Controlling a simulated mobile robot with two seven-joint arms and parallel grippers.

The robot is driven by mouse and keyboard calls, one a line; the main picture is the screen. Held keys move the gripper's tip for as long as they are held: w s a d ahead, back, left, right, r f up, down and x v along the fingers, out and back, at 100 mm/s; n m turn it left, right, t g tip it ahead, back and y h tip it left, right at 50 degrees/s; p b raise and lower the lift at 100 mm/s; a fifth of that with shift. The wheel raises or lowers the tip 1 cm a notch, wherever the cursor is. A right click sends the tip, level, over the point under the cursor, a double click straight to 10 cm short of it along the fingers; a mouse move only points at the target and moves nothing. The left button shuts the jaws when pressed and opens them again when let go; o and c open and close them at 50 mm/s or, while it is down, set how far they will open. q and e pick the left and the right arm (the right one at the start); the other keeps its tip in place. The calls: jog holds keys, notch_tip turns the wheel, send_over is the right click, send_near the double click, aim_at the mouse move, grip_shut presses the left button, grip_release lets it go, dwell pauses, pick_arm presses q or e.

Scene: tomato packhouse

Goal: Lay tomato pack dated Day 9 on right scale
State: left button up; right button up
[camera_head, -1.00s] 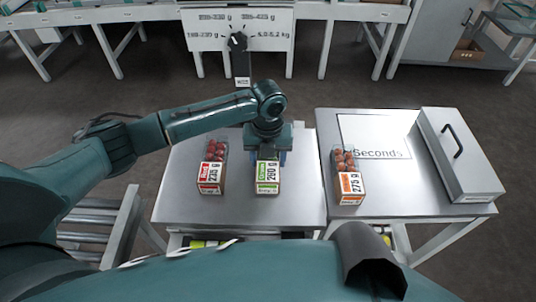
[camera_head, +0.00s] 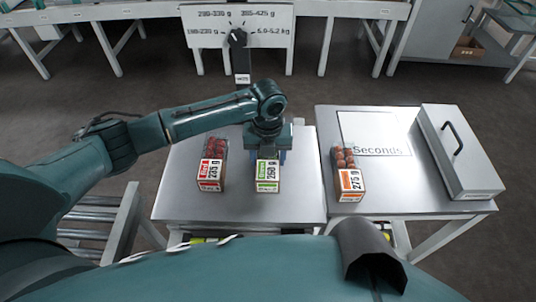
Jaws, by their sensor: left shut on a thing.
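A green-labelled tomato pack (camera_head: 267,176) stands at the middle of the left steel table (camera_head: 235,206). My left gripper (camera_head: 268,156) comes down from above and is shut on its far end, hiding its tomatoes. A red-labelled pack marked 235 g (camera_head: 210,175) stands to its left, apart from the gripper. An orange-labelled pack marked 275 g (camera_head: 350,182) lies near the left edge of the right table (camera_head: 400,190). I cannot read a day date on any pack. No scale can be made out for certain. My right gripper is not in view.
A lidded grey metal box (camera_head: 462,160) with a black handle stands at the right of the right table. A square marked Seconds (camera_head: 375,132) lies bare beside it. A dial panel (camera_head: 238,40) stands behind the left table. Rollers (camera_head: 95,214) are at lower left.

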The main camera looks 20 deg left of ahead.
pick_arm(q)
jog(key=o, duration=1.2)
jog(key=shift+o, duration=0.2)
notch_tip(320, 180, up, 13)
jog(key=p, duration=0.1)
jog(key=shift+p, duration=0.3)
jog(key=shift+r, duration=0.1)
